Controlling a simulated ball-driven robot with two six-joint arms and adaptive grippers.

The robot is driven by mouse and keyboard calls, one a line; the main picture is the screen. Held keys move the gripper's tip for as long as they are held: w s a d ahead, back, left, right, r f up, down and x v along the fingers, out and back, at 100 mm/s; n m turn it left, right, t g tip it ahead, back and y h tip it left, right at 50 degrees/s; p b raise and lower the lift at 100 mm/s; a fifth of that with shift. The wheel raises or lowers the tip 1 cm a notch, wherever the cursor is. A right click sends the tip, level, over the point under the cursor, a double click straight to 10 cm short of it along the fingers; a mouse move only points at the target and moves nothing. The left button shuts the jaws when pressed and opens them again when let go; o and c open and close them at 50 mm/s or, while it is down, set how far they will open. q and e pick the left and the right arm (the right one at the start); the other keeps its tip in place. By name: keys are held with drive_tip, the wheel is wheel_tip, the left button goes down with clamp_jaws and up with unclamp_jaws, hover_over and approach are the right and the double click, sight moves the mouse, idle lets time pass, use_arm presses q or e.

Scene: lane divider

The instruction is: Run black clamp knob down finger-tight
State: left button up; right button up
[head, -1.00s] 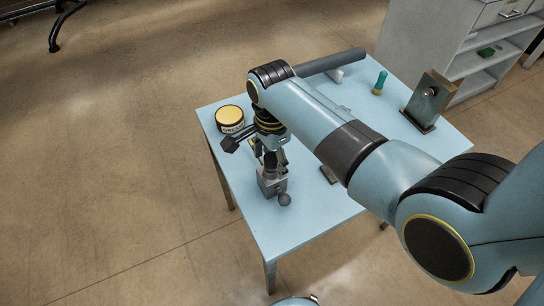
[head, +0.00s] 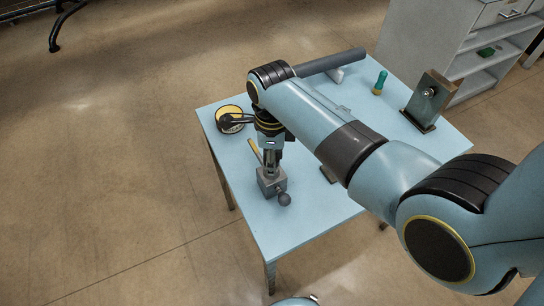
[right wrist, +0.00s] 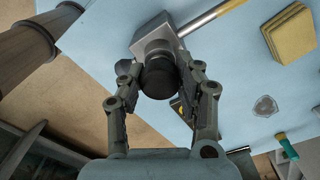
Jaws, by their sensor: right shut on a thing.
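The black clamp knob (right wrist: 160,77) sits against the grey metal clamp block (right wrist: 153,38) in the right wrist view. My right gripper (right wrist: 162,84) is shut on the knob, with one finger on each side. In the head view my right gripper (head: 270,165) points down onto the block (head: 266,182) near the table's front left edge, and hides the knob there. A rod with a yellow end (right wrist: 212,15) runs from beside the block. A dark ball (head: 284,199) is at the block's front. My left gripper is not seen.
A green-topped tool (head: 380,82) and an upright metal bracket (head: 428,100) stand at the table's far right. A yellow pad stack (right wrist: 290,32) lies on the blue table (head: 310,222).

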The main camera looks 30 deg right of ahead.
drive_tip(key=m, duration=0.4)
clamp_jaws()
drive_tip(key=o, duration=0.9)
unclamp_jaws()
drive_tip(key=shift+o, duration=0.2)
drive_tip(key=n, duration=1.1)
drive_tip(key=shift+n, duration=0.4)
